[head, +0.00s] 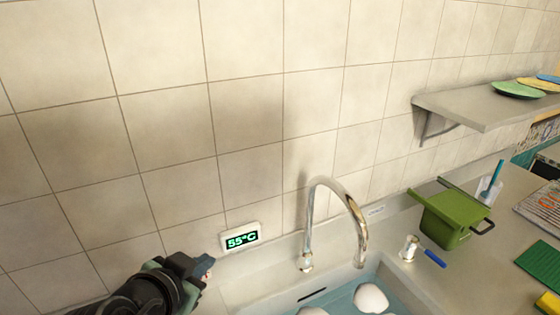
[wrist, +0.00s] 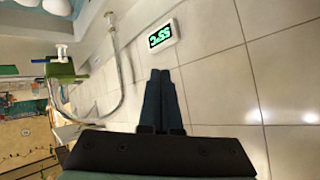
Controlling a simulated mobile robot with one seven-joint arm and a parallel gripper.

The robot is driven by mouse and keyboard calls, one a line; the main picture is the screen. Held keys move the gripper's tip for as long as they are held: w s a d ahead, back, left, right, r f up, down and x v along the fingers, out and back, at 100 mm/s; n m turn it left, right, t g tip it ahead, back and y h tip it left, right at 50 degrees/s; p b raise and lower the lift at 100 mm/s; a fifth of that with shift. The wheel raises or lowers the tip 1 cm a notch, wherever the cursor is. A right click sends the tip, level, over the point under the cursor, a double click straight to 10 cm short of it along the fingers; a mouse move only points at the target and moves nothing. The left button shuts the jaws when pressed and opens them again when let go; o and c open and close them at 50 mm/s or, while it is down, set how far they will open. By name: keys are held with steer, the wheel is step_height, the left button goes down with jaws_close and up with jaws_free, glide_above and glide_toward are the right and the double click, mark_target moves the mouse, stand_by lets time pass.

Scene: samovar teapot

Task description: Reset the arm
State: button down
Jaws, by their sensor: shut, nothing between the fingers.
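My gripper (head: 203,268) shows at the bottom of the head view, left of the sink and below the tiled wall. In the wrist view my gripper's two fingers (wrist: 160,75) lie together, shut and empty. A small white display (head: 241,239) reading 55°C is on the wall just right of the gripper. The display also shows in the wrist view (wrist: 162,36), just beyond the fingertips. I cannot tell whether the fingertips touch anything.
A curved metal faucet (head: 340,190) rises right of the display. The sink (head: 345,300) holds white rounded items. A green container (head: 452,218) and a blue-handled tap lever (head: 434,259) stand farther right. A shelf (head: 480,108) with plates juts from the wall.

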steer(key=w+d+r+n+t+y, duration=0.15)
steer(key=d+r+t, duration=0.3)
steer(key=r, duration=0.85)
steer(key=s+d+r+n+t+y, duration=0.1)
steer(key=d+r+n+t, duration=0.3)
steer(key=r, duration=0.9)
steer(key=s+d+r+t, duration=0.2)
steer(key=s+r+t, duration=0.2)
steer(key=s+r, duration=0.2)
steer(key=s+d+r+t, duration=0.3)
steer(key=s+r+t, duration=0.1)
steer(key=r, duration=0.6)
steer(key=shift+s+r, duration=0.3)
steer(key=shift+s, duration=0.6)
steer(key=shift+h, duration=0.25)
